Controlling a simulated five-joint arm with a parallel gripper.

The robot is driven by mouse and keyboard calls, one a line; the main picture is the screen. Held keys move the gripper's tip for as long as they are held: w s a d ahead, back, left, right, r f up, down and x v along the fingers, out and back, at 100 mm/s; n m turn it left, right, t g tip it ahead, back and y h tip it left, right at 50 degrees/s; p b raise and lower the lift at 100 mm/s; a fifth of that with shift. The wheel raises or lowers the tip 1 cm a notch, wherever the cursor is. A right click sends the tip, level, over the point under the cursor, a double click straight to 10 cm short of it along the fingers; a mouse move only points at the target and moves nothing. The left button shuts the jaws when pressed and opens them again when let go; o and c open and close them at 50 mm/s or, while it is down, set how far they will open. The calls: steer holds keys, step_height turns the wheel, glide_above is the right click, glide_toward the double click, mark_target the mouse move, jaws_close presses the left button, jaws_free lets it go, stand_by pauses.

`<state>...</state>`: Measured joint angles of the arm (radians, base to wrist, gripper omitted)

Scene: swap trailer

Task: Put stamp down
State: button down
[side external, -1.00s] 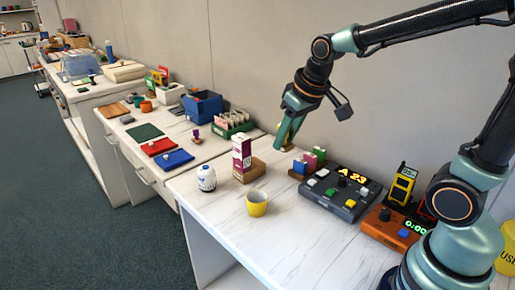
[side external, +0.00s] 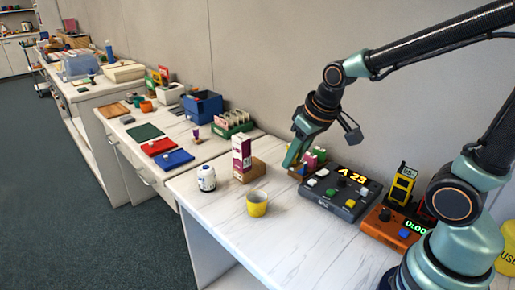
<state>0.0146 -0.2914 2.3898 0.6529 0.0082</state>
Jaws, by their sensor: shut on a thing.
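My gripper (side external: 289,164) points down and to the left, low over the back of the near white table. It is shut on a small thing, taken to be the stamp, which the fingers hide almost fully. The fingertips are right beside a small holder with pink and green blocks (side external: 314,158) and cover its left part. I cannot tell whether the held thing touches the holder or the table.
A dark panel with coloured buttons (side external: 341,193) stands right of my gripper. The table's front (side external: 290,245) is clear.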

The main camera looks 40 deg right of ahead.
steer(key=w+d+r+m+h, duration=0.1)
steer(key=w+d+m, duration=0.5)
steer(key=w+d, duration=1.5)
steer(key=shift+r+h, duration=0.3)
steer(key=shift+r, duration=0.2)
steer(key=shift+d, duration=0.1)
step_height(320, 180, down, 20)
steer(key=shift+r, duration=0.2)
steer(key=shift+f, duration=0.15)
steer(key=c, duration=0.6)
jaws_free()
